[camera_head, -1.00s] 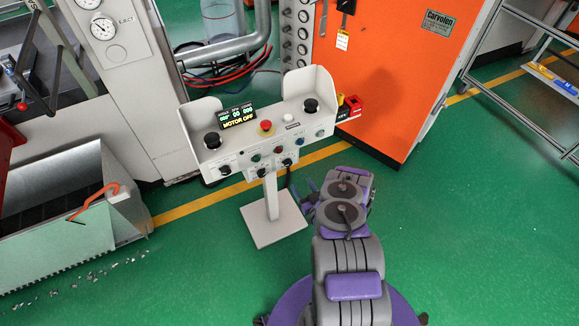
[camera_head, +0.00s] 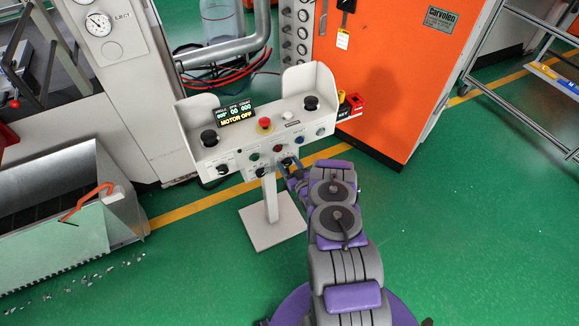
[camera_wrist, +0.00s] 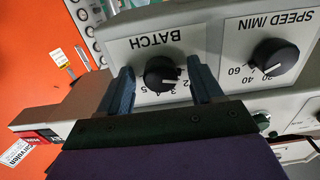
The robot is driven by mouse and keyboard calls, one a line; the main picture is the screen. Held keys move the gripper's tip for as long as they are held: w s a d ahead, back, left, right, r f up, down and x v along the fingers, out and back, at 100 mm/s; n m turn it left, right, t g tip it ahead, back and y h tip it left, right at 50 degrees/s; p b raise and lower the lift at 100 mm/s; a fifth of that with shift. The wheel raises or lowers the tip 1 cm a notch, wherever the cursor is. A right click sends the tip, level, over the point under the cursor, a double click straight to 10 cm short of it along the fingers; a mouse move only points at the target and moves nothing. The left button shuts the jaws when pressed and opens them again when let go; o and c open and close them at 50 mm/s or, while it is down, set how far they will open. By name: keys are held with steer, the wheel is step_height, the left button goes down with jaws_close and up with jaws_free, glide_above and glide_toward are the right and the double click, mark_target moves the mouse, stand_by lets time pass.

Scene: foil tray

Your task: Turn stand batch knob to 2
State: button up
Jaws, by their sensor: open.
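The stand (camera_head: 268,225) is a white control console on a post. Its BATCH knob (camera_wrist: 162,72) is black and round, with a white mark pointing right in the wrist view, near the numeral 2; the exact setting is hard to tell. The lettering appears upside down there. My gripper (camera_wrist: 160,66) is open, with one blue-grey finger on each side of the knob; contact is not clear. In the head view, my gripper (camera_head: 292,174) is at the console's lower right front and partly covers the knob area.
A SPEED/MIN knob (camera_wrist: 275,58) sits close to the right finger in the wrist view. The console also carries a red button (camera_head: 264,124), black palm buttons and a display (camera_head: 237,116) reading MOTOR OFF. An orange cabinet (camera_head: 400,90) stands behind right. Green floor is free in front.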

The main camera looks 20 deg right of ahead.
steer(key=shift+c, duration=0.2)
steer(key=c, duration=1)
steer(key=shift+m, duration=2.9)
steer(key=o, duration=1)
steer(key=shift+d, duration=0.1)
steer(key=shift+o, duration=0.2)
